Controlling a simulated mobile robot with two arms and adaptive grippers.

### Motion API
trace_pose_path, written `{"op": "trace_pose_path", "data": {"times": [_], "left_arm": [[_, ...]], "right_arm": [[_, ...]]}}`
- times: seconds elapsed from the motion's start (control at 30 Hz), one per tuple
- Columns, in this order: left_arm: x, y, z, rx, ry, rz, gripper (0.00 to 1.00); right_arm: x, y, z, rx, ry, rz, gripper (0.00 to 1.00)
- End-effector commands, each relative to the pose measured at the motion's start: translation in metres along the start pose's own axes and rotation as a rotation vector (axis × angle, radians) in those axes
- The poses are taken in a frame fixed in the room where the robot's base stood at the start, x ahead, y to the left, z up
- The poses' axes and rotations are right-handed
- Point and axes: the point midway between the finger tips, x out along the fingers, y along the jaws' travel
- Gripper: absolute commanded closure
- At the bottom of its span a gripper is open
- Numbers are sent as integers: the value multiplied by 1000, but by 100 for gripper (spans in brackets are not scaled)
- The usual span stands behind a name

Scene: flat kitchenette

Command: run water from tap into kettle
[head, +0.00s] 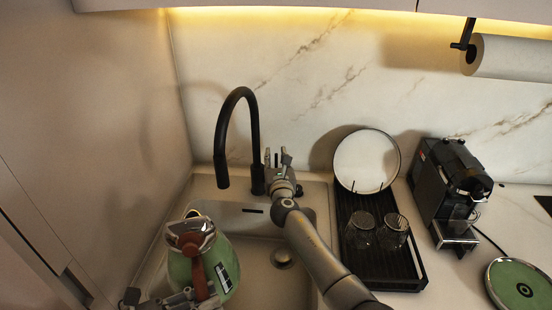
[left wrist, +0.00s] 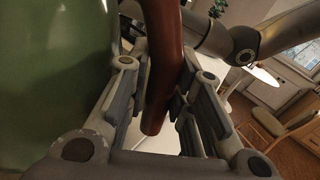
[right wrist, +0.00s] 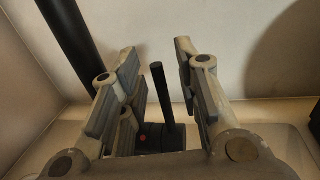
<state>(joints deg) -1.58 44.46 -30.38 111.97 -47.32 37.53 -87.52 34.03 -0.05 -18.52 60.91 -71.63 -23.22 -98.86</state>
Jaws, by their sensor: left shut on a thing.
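A green kettle (head: 222,262) with a shiny metal top is at the left of the sink, low in the head view. My left gripper (head: 196,296) is shut on its red-brown handle, which also shows between the fingers in the left wrist view (left wrist: 165,60). The black tap (head: 252,130) arches behind, its spout end above and slightly right of the kettle's top. No water stream shows. My right gripper (head: 277,160) is open beside the tap's base. In the right wrist view, the thin black tap lever (right wrist: 162,95) stands between the open fingers, apparently untouched.
The sink (head: 262,284) lies under the tap, with my right arm across it. A black drying rack (head: 405,270) with two glasses (head: 360,232) and a round plate (head: 366,160) stands to the right. Beyond are a coffee machine (head: 440,170) and a green round object (head: 520,284). A wall closes the left side.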

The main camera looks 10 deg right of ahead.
Motion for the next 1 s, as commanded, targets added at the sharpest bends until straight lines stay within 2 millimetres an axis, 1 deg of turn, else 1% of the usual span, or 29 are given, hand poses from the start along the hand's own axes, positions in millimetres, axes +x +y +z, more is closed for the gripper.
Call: {"op": "trace_pose_path", "data": {"times": [0.03, 0.37, 0.6, 1.0], "left_arm": [[1, 0, 5, 10, -7, -3, 100], [1, 0, 5, 10, -7, -3, 100], [1, 0, 5, 10, -7, -3, 100], [1, 0, 5, 10, -7, -3, 100]], "right_arm": [[2, 0, 1, 0, -1, 1, 70], [3, 0, 1, 0, 0, 1, 70], [3, 0, 1, 0, 0, 1, 100], [3, -1, 0, 9, -2, 1, 100]]}}
